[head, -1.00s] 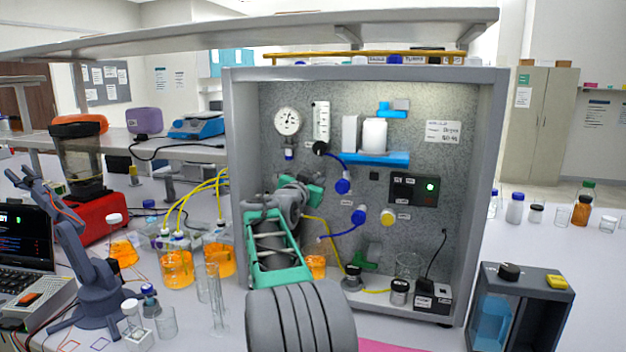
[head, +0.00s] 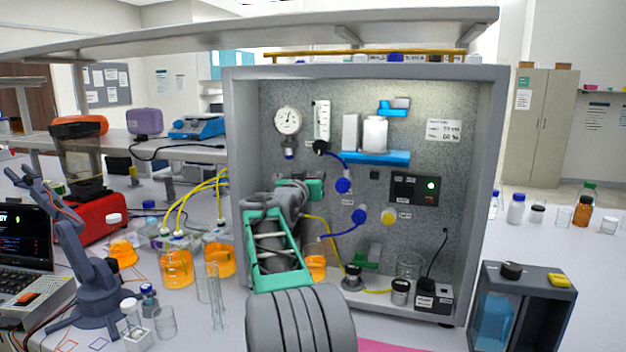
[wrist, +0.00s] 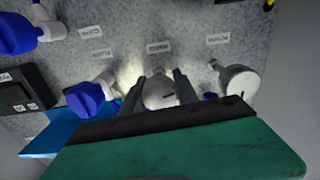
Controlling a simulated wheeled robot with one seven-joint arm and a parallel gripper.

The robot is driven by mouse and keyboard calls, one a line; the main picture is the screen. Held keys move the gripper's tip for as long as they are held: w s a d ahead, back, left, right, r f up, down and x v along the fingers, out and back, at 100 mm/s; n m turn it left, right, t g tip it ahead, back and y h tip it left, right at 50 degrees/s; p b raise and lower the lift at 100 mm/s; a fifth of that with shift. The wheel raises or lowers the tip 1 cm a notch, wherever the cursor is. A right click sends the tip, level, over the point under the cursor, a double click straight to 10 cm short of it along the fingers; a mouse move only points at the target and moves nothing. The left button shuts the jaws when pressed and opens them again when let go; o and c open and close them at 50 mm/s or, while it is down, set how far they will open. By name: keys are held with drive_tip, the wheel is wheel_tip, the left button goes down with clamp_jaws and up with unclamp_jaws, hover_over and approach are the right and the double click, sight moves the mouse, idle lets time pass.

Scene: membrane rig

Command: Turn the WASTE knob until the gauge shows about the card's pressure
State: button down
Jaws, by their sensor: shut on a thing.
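My gripper (wrist: 163,88) is shut on a whitish knob (wrist: 160,94) on the panel, one finger on each side of it. The knob's label (wrist: 158,47) is too small to read for certain, so I cannot tell that it is WASTE. In the head view, my arm hides this knob. The round gauge (head: 287,120) is at the panel's upper left, with a dark needle on a white dial. Its reading is too small to tell. The white card (head: 443,131) is at the upper right. Its writing is not clearly legible.
In the wrist view, a blue knob (wrist: 88,98) is close left of my gripper and another whitish knob (wrist: 238,80) close right. A blue shelf (head: 375,158) holds a white vessel. Beakers with orange liquid (head: 177,268) and glass cylinders stand left of the rig.

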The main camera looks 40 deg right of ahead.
drive_tip(key=c, duration=0.9)
unclamp_jaws()
drive_tip(key=shift+s+a+f, duration=0.1)
drive_tip(key=shift+s+a, duration=0.1)
drive_tip(key=shift+a, duration=0.2)
drive_tip(key=b+v, duration=0.2)
drive_tip(key=v, duration=0.5)
idle(1.4)
